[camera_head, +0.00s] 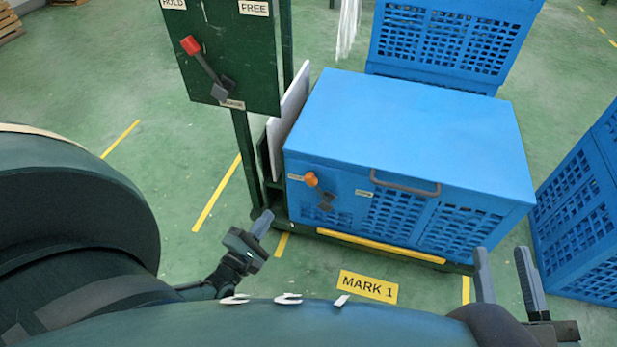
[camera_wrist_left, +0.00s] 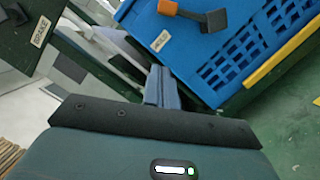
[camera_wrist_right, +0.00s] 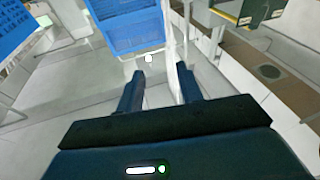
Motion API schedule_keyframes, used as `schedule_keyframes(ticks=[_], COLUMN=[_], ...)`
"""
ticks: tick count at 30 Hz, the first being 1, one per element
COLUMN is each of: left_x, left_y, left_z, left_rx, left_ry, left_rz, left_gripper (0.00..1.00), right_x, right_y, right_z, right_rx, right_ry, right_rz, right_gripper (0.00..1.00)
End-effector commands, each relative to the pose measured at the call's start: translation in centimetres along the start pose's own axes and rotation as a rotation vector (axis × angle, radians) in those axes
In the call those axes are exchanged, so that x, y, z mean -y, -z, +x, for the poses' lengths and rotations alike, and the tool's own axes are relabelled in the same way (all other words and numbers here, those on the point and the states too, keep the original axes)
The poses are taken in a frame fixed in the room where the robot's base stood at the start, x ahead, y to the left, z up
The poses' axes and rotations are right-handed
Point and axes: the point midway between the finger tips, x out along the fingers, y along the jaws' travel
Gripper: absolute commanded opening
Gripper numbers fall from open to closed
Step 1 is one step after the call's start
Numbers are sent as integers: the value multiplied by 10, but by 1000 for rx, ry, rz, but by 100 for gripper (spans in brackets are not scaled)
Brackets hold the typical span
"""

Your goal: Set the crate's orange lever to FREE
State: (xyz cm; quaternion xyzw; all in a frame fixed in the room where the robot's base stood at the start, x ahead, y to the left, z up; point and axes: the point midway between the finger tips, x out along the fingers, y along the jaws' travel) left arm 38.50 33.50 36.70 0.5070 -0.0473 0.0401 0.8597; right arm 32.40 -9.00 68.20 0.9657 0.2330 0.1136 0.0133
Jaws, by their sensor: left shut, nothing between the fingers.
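The blue crate (camera_head: 420,115) stands closed on a low dark green cart. Its orange lever (camera_head: 311,180) is on the crate's front face, at the left; the knob tilts up and left from a dark pivot, toward a small left label (camera_head: 295,177). Another label (camera_head: 364,193) is to its right; I cannot read either. The left wrist view shows the orange knob (camera_wrist_left: 168,7) at the top. My left gripper (camera_head: 263,221) is shut and empty, below and left of the lever, apart from it. My right gripper (camera_head: 504,265) is open and empty, low at the right of the crate.
A green panel (camera_head: 235,70) beside the crate carries a red-knobbed lever (camera_head: 190,45) leaning toward HOLD; FREE is at its right. A white board (camera_head: 290,115) stands between panel and crate. More blue crates (camera_head: 585,220) stand right and behind. Floor before the MARK 1 sign (camera_head: 368,287) is clear.

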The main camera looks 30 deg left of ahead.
Motion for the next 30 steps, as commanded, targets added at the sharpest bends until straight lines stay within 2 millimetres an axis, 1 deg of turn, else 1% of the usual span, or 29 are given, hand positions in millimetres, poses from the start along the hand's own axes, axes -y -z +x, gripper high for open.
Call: schedule_keyframes(ticks=[9, 11, 14, 17, 22, 26, 28, 29, 30], left_x=[0, 0, 0, 1, 2, 2, 2, 1, -1], left_y=[2, 2, 2, 2, 2, 2, 2, -1, -11], left_z=[-1, 0, 8, 22, 58, 86, 100, 104, 103], left_rx=[-3, -3, -1, 0, 0, 0, -1, 0, 0], left_ry=[0, -1, -2, -3, -3, -4, -3, -3, -1], left_rz=[-8, -8, -7, -6, -6, -7, -6, -8, -10], left_gripper=[0, 0, 0, 0, 0, 0, 0, 0, 0], right_x=[0, 0, 0, 1, 2, 1, 0, -2, -4], right_y=[0, 0, -1, -2, -5, -2, 2, 8, 17], right_z=[0, 0, 0, 0, -1, 1, 3, 6, 9], right_rx=[1, 1, -1, -4, -11, -44, -76, -95, -107], right_ry=[0, 0, 1, 2, 7, 9, 12, 15, 18], right_rz=[2, 2, 5, 10, 25, 10, -8, -20, -29], right_gripper=[36, 36, 36, 36, 36, 36, 36, 36, 36])
